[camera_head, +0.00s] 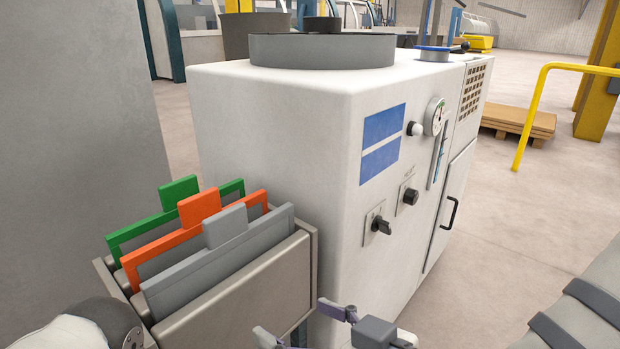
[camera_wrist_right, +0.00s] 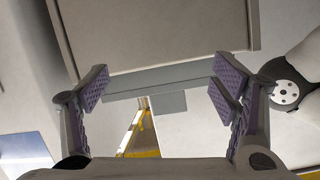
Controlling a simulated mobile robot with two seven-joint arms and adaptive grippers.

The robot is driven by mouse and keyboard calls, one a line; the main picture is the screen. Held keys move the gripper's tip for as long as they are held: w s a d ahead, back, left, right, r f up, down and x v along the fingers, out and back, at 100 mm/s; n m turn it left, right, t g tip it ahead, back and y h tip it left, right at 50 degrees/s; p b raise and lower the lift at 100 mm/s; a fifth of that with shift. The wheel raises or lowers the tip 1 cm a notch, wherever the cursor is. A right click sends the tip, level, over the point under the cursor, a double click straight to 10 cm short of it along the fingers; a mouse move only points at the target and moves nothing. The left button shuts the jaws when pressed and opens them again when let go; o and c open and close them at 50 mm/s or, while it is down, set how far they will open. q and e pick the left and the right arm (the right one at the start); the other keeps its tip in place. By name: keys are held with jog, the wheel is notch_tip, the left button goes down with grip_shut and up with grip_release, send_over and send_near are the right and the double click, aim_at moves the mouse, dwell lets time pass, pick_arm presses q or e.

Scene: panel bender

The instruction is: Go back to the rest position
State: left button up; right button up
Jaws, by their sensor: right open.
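My right gripper (camera_head: 305,326) is low in the middle of the head view, in front of the white machine and beside the file holder. Its fingers are apart and nothing is between them. In the right wrist view, the open gripper (camera_wrist_right: 160,92) has its purple pads spread wide. Beyond them are the grey frame (camera_wrist_right: 195,73) with its tab and the holder wall (camera_wrist_right: 150,35). My left gripper is not in view; only a white and grey arm part of mine shows at the lower left.
The holder (camera_head: 250,290) carries a green frame (camera_head: 180,192), an orange frame (camera_head: 200,207) and a grey frame (camera_head: 215,262). The white machine (camera_head: 290,150) has knobs, a gauge and a door handle. A yellow rail (camera_head: 535,110) and wooden pallet (camera_head: 518,122) stand right. Floor between is clear.

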jog(key=s+d+f+m+g+h+p, duration=0.25)
jog(key=s+d+f, duration=0.25)
jog(key=s+f, duration=0.3)
jog(key=s+d+f+m+g+h+p, duration=0.2)
jog(key=s+d+f+g+h, duration=0.2)
jog(key=s+d+f, duration=0.3)
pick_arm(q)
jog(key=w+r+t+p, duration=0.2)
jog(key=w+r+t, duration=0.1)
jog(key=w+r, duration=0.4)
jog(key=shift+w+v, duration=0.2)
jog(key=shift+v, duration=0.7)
pick_arm(e)
jog(key=s+d+f+m+g+h, duration=0.1)
jog(key=s+d+m+g+h, duration=0.1)
jog(key=s+d, duration=0.4)
jog(key=s+d+f+m+g+h, duration=0.2)
jog(key=s+d, duration=0.5)
jog(key=s, duration=0.6)
jog(key=shift+d+g+h, duration=0.15)
jog(key=shift+g+h, duration=0.3)
jog(key=shift+h, duration=0.1)
jog(key=shift+r, duration=0.1)
